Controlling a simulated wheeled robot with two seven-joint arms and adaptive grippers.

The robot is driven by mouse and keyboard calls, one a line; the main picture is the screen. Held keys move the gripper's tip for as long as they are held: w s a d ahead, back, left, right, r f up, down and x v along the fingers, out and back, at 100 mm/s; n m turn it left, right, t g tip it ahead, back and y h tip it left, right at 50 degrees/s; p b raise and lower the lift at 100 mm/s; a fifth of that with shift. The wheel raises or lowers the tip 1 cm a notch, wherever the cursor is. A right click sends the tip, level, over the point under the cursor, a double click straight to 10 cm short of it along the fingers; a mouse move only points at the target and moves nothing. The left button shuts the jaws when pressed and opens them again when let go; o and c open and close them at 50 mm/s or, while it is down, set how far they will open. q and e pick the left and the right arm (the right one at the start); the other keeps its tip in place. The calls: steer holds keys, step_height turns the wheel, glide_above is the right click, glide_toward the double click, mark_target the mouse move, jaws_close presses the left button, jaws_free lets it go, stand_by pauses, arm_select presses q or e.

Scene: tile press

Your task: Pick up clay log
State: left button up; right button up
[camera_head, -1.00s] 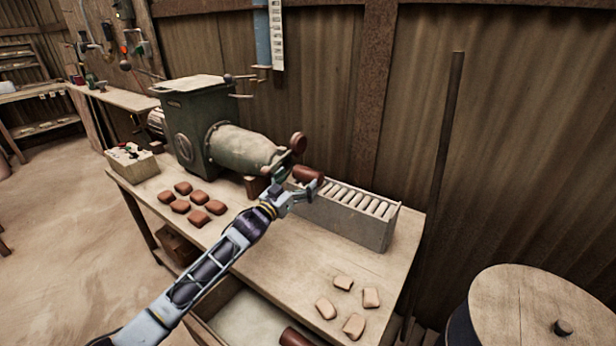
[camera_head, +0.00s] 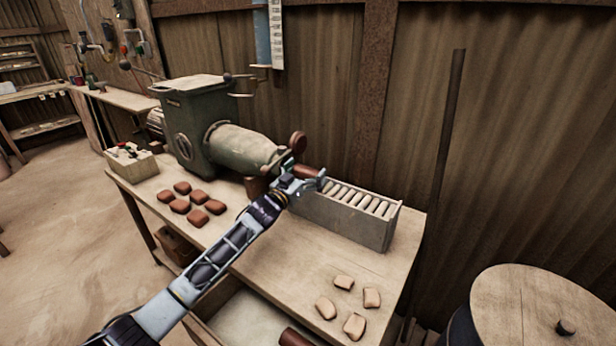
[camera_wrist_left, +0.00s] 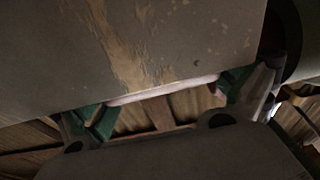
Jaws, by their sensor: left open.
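The log cannot be made out clearly there. My right gripper is not in view.
The green press (camera_head: 240,145) stands at the table's back. The slotted grey box (camera_head: 350,222) is right of the gripper. Several brown clay pieces (camera_head: 180,206) lie left, and several pale ones (camera_head: 343,282) front right. Another brown cylinder (camera_head: 296,338) is below the table. The tabletop's middle is clear.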

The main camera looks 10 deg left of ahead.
mark_target(308, 168)
arm_select(q)
steer(key=shift+w+d, duration=0.1)
steer(key=shift+w, duration=0.1)
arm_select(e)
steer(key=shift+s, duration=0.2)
arm_select(q)
steer(key=c, duration=0.5)
steer(key=shift+r, duration=0.1)
steer(key=c, duration=0.6)
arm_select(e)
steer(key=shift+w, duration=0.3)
arm_select(q)
steer(key=shift+o, duration=0.2)
steer(key=shift+r, duration=0.15)
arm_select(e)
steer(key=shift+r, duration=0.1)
arm_select(q)
steer(key=shift+r, duration=0.6)
step_height(308, 168, up, 6)
steer(key=shift+r+p, duration=0.25)
steer(key=shift+p, duration=0.85)
step_height(308, 168, up, 10)
steer(key=p, duration=0.2)
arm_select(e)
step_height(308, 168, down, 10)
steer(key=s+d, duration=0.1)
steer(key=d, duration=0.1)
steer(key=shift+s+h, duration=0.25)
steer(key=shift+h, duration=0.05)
